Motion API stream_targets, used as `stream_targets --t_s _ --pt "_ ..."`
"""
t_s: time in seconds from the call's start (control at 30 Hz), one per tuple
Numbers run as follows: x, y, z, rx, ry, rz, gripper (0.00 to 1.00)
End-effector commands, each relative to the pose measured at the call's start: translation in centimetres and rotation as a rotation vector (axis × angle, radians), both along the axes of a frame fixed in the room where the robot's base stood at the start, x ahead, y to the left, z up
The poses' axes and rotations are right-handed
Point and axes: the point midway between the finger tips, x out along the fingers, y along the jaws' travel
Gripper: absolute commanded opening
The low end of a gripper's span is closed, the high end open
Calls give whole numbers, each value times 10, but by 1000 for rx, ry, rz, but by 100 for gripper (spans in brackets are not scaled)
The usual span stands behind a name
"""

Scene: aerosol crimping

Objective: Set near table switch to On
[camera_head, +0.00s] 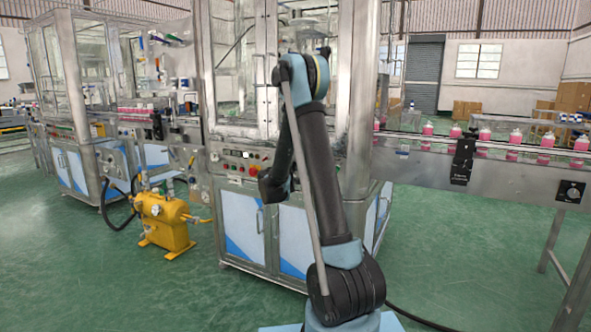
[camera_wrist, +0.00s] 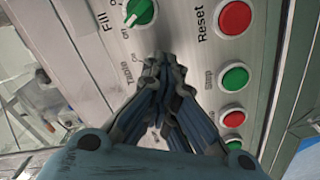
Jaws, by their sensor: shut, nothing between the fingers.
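My gripper (camera_wrist: 160,64) is shut and empty in the wrist view, its fingertips close together at the metal control panel (camera_wrist: 185,35). A label reading "Table" with "On" beside it shows by the fingertips. The table switch itself is hidden behind the fingers, so its setting cannot be told, nor whether the fingers touch it. In the head view the panel (camera_head: 226,167) is on the front of the middle machine. My arm reaches to it there, and the fingers cannot be made out.
A green Fill knob (camera_wrist: 140,12) sits just above the fingertips. A red Reset button (camera_wrist: 235,18), a green button (camera_wrist: 235,78) and another red button (camera_wrist: 232,114) lie to the right. In the head view, a yellow pump unit (camera_head: 163,222) stands on the floor at left.

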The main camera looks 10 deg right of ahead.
Motion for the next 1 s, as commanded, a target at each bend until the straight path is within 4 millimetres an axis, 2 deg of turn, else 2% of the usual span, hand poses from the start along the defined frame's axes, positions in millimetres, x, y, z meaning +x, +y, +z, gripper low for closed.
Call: stream_targets --t_s 0.6,0.7,1.0 --pt "-3 -3 -2 37 -22 -7 0" --pt "-3 -3 -2 37 -22 -7 18" --pt "-7 -1 -2 37 -22 -8 20"
